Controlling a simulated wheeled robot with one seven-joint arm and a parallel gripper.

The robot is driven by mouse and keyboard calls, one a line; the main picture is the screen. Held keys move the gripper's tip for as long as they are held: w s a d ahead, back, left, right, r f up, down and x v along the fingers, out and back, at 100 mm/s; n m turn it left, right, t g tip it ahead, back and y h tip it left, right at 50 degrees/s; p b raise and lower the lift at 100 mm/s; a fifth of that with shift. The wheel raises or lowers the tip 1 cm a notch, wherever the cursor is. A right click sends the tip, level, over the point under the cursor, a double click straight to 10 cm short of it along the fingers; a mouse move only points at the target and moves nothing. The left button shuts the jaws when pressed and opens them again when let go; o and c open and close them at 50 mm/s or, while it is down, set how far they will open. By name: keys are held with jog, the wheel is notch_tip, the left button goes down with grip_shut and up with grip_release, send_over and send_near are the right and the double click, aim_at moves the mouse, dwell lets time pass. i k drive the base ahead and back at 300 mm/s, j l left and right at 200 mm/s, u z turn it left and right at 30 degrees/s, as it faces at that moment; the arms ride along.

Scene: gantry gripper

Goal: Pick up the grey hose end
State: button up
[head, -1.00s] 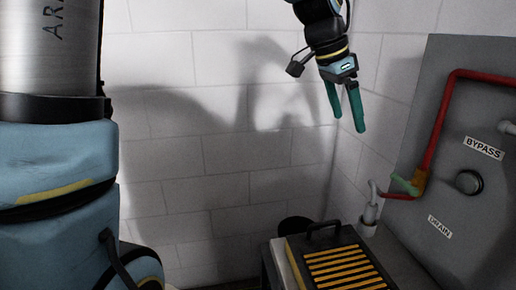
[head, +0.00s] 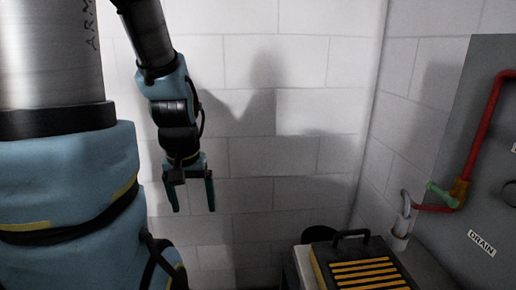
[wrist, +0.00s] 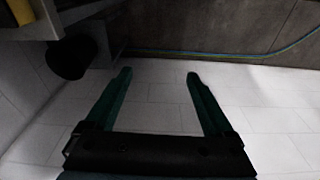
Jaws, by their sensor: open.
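A grey hooked piece (head: 405,202), which may be the grey hose end, stands in a pale cylindrical holder (head: 400,236) beside the panel at the right of the head view. I cannot pick it out in the wrist view. My gripper (head: 194,205) hangs pointing down in front of the white block wall, well to the left of the hooked piece and apart from it. Its two green fingers are open and empty, and they also show in the wrist view (wrist: 158,74).
A grey panel (head: 488,120) carries a red pipe (head: 474,140), a green valve handle (head: 440,194) and a DRAIN label. A black and yellow slatted case (head: 362,270) sits below. A dark round object (head: 319,233) stands behind it. A thin blue-green line (wrist: 290,46) runs along a dark surface.

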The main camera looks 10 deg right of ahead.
aim_at(402, 224)
jog(key=i+j+z, duration=0.1)
jog(key=i+j, duration=0.35)
jog(key=i+l+z, duration=0.1)
jog(key=z, duration=1.3)
jog(key=i, duration=0.35)
jog(key=l+z, duration=0.05)
